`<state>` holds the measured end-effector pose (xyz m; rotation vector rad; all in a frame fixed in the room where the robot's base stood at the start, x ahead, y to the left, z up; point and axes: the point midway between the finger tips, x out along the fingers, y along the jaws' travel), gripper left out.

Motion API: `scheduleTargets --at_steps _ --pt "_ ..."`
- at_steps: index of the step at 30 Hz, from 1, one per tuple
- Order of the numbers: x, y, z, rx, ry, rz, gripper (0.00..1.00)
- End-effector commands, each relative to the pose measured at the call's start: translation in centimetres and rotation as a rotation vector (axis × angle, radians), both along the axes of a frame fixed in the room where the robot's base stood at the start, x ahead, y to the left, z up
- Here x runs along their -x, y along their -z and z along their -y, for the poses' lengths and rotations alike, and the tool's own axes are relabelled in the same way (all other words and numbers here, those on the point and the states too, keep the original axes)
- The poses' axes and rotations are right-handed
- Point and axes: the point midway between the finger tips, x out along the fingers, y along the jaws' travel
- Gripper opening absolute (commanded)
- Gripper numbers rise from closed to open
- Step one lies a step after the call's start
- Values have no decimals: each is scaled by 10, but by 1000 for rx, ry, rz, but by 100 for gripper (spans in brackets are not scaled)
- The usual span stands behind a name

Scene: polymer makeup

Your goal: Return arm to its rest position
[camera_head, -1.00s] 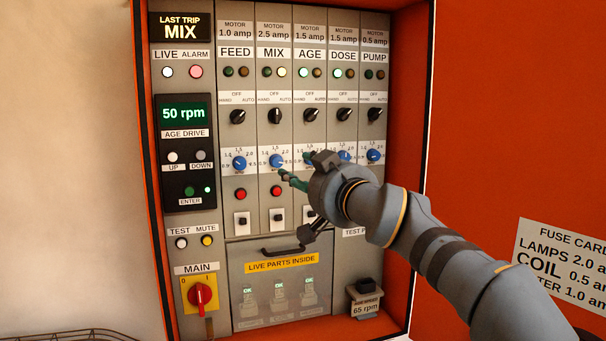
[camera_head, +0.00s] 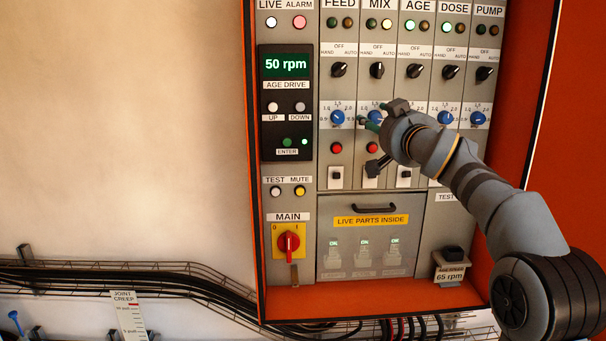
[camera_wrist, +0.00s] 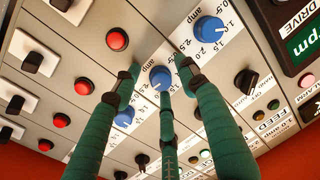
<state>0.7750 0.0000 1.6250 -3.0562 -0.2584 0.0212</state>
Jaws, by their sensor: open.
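My gripper (camera_head: 368,121) is open, with its dark green fingers pointing at the panel beside the blue MIX dial (camera_head: 374,116). In the wrist view the fingers (camera_wrist: 160,80) are spread and empty, with a blue dial (camera_wrist: 161,77) showing between and behind their tips. I cannot tell whether a fingertip touches the dial. My arm reaches in from the lower right and covers part of the AGE dial.
A red MAIN switch (camera_head: 289,242) and a handled LIVE PARTS INSIDE cover (camera_head: 335,262) are below. The orange cabinet walls (camera_head: 528,110) rise around it. Cable trays (camera_head: 150,275) run lower left.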

Motion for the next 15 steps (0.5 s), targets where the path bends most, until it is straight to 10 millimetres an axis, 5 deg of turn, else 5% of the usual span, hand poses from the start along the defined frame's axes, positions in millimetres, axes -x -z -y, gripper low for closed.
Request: scheduleTargets --at_steps 6,15 --pt "22 -1 5 -27 3 3 42" --pt "28 -2 6 -25 3 1 42"
